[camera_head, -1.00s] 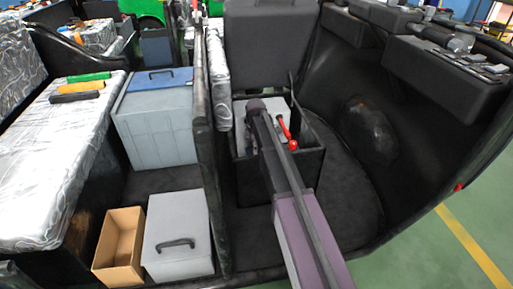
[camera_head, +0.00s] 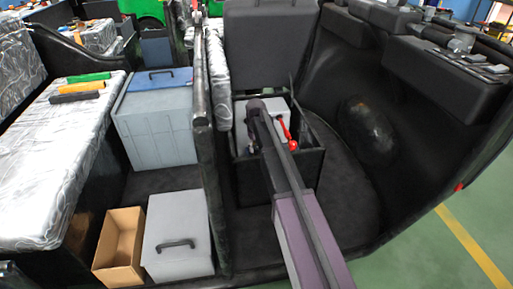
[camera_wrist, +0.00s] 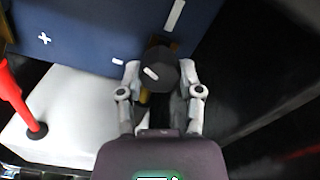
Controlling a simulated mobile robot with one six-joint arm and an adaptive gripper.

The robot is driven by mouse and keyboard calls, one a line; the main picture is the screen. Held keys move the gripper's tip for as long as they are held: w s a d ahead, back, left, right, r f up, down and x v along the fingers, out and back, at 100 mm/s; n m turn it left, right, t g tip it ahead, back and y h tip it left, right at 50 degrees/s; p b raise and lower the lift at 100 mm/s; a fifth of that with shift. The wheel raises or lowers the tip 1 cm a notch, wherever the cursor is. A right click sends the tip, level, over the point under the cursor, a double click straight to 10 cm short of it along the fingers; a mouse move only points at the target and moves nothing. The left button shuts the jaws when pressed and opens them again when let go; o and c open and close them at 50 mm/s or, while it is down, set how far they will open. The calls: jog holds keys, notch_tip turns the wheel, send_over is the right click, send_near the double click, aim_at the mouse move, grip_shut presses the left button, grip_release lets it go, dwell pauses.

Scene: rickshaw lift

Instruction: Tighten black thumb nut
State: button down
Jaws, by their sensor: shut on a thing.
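In the wrist view, the black thumb nut (camera_wrist: 161,66) is a dark round knob with a white mark on its top. My gripper (camera_wrist: 160,76) is shut on it, one pale finger on each side. The nut sits at the edge of a dark blue block (camera_wrist: 75,28) with white plus and minus marks. A brassy piece shows below the nut, partly hidden by it. In the head view my arm reaches into the open black box under the raised seat, and it hides the nut.
A red lever (camera_wrist: 14,98) stands on a white surface (camera_wrist: 72,125) left of my gripper; the lever also shows in the head view (camera_head: 289,137). Black box walls (camera_head: 308,165) surround the work spot. A grey case (camera_head: 178,235) and cardboard box (camera_head: 121,243) stand at left.

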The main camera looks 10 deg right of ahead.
jog(key=m, duration=1.2)
jog(key=shift+d+m, duration=0.1)
jog(key=shift+m, duration=0.2)
dwell(0.3)
jog(key=shift+c, duration=1.3)
grip_release()
jog(key=shift+r, duration=0.1)
